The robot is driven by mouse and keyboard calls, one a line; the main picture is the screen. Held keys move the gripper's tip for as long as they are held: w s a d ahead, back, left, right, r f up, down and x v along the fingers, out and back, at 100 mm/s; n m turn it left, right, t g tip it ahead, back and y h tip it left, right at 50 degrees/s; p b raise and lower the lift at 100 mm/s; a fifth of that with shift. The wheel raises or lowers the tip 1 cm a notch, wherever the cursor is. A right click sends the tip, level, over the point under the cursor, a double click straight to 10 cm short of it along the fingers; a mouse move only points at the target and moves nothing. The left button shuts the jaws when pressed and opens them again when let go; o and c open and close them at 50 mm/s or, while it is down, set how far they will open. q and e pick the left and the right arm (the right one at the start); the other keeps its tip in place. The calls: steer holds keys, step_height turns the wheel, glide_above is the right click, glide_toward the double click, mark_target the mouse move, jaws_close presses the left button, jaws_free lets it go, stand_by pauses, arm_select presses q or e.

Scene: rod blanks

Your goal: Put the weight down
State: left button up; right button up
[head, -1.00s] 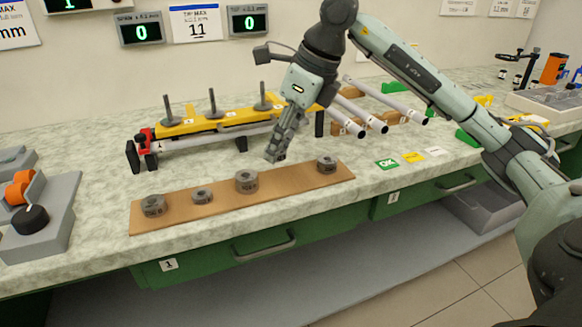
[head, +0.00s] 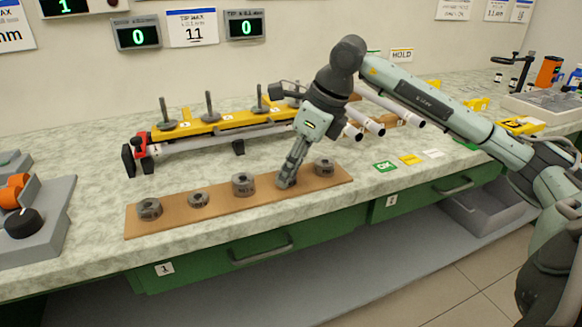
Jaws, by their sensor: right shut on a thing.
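A brown wooden board (head: 222,214) lies along the front of the bench. Several grey ring-shaped weights sit on it: one at the left end (head: 149,209), a small one (head: 198,199), a larger one (head: 243,184) and one near the right end (head: 324,167). My right gripper (head: 287,177) points down over the board, between the larger weight and the right-end one. It is shut on a grey weight (head: 285,183), mostly hidden by the fingers. I cannot tell whether this weight touches the board. My left gripper is not in view.
Green OK (head: 385,166) and yellow (head: 410,160) cards lie right of the board. A grey fixture (head: 40,215) stands at the left.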

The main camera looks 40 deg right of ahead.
steer(key=o, duration=1.3)
steer(key=shift+c, duration=0.2)
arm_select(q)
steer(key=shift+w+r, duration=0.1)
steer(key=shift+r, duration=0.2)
arm_select(e)
steer(key=shift+r, duration=0.1)
steer(key=shift+r, duration=0.2)
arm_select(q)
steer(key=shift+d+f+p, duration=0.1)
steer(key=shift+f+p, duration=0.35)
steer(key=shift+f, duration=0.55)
arm_select(e)
steer(key=v, duration=1.1)
steer(key=shift+s+r, duration=0.15)
steer(key=shift+r, duration=0.15)
